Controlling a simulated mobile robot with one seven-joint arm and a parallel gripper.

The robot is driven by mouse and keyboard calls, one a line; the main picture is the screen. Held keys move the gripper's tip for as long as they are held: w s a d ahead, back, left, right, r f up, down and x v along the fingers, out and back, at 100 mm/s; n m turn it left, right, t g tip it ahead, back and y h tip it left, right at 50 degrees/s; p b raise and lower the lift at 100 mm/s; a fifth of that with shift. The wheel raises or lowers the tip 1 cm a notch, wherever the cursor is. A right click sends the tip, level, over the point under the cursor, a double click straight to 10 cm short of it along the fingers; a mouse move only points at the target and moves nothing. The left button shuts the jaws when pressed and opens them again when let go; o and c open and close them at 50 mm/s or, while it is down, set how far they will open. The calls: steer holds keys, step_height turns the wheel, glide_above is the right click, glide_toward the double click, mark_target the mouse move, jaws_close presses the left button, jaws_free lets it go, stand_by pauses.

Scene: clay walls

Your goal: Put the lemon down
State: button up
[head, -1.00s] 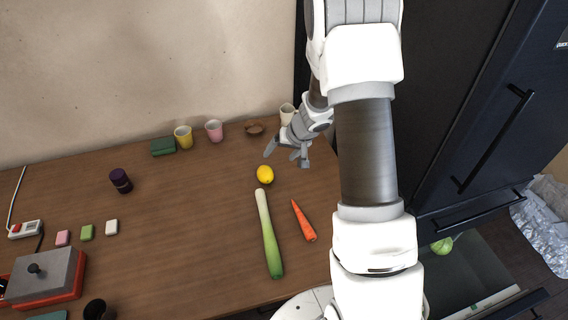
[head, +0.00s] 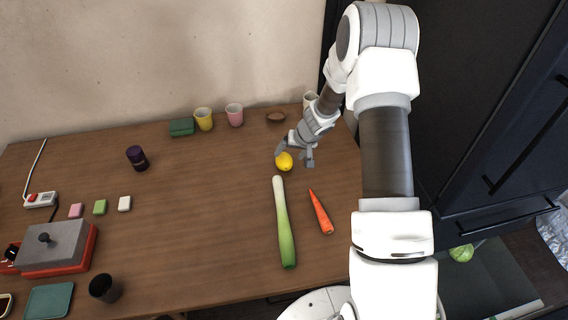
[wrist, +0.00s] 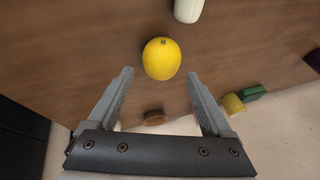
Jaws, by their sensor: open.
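The yellow lemon (head: 284,161) rests on the wooden table (head: 200,230), just beyond the white end of the leek. My gripper (head: 295,157) is open and empty, low over the table beside the lemon. In the wrist view the lemon (wrist: 161,59) lies ahead of the open fingertips of my gripper (wrist: 160,80), roughly centred, and neither finger appears to touch it.
A leek (head: 284,225) and a carrot (head: 321,212) lie in front of the lemon. A brown bowl (head: 276,117), a pink cup (head: 235,115), a yellow cup (head: 204,119) and a green block (head: 181,127) stand near the wall.

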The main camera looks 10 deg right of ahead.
mark_target(287, 157)
steer(key=b+x, duration=0.1)
steer(key=x, duration=0.4)
steer(key=shift+s, duration=0.1)
steer(key=shift+c, duration=0.2)
steer(key=shift+r, duration=0.1)
jaws_close()
